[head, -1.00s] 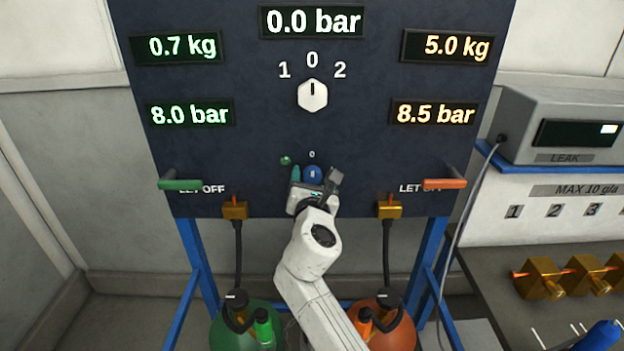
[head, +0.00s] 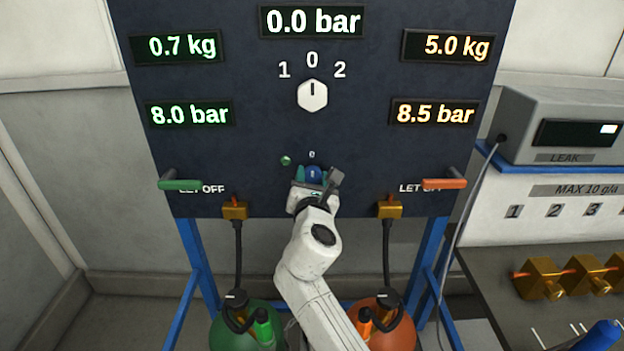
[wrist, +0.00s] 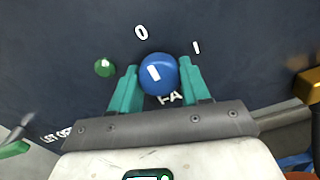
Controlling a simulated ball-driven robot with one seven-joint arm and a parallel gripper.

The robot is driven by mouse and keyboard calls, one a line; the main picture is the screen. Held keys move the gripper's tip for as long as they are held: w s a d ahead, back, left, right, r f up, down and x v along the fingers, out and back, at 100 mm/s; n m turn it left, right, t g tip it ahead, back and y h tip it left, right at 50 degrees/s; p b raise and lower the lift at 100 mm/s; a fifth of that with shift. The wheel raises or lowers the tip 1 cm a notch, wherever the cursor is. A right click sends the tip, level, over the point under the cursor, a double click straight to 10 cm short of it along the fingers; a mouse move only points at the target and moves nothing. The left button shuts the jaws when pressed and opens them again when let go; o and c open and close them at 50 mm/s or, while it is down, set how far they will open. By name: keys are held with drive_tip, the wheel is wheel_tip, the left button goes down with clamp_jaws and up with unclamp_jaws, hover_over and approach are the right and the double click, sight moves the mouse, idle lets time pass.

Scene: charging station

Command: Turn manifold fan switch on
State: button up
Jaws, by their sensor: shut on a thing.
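The manifold fan switch is a round blue knob (wrist: 158,75) low on the middle of the dark panel. It also shows in the head view (head: 312,174). Its white mark points roughly toward the "0" label (wrist: 141,32); the "I" label (wrist: 196,47) is to the right of that. The "FAN" lettering below it is partly hidden. My gripper (wrist: 160,82) has its teal fingers on both sides of the knob, shut on it. A small green lamp or button (wrist: 104,67) sits to the left of the knob.
A white selector knob (head: 312,96) is higher up, pointing at 0. A green lever (head: 180,184) and an orange lever (head: 445,184) stick out from the panel on either side. Green (head: 247,326) and orange (head: 390,330) cylinders stand below. The panel around the knob is mostly clear.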

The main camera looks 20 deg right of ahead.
drive_tip(key=shift+f+m, duration=0.15)
drive_tip(key=shift+m, duration=0.15)
drive_tip(key=m+b, duration=0.2)
drive_tip(key=m, duration=0.1)
drive_tip(key=shift+a+f+m, duration=0.1)
drive_tip(key=shift+m, duration=0.2)
drive_tip(key=m+b, duration=0.2)
drive_tip(key=m, duration=0.2)
drive_tip(key=shift+a+m+b, duration=0.1)
drive_tip(key=shift+m+b, duration=0.2)
drive_tip(key=shift+b, duration=0.1)
drive_tip(key=m+b, duration=0.3)
drive_tip(key=m, duration=0.2)
drive_tip(key=shift+r+m+b, duration=0.15)
drive_tip(key=shift+m+b, duration=0.45)
drive_tip(key=shift+m, duration=0.35)
drive_tip(key=shift+r+m+b, duration=0.1)
drive_tip(key=shift+m+b, duration=0.5)
drive_tip(key=shift+m, duration=0.35)
drive_tip(key=shift+c, duration=0.2)
drive_tip(key=shift+r, duration=0.1)
drive_tip(key=shift+a, duration=0.1)
drive_tip(key=o, duration=0.9)
drive_tip(key=shift+a, duration=0.1)
drive_tip(key=shift+o, duration=0.7)
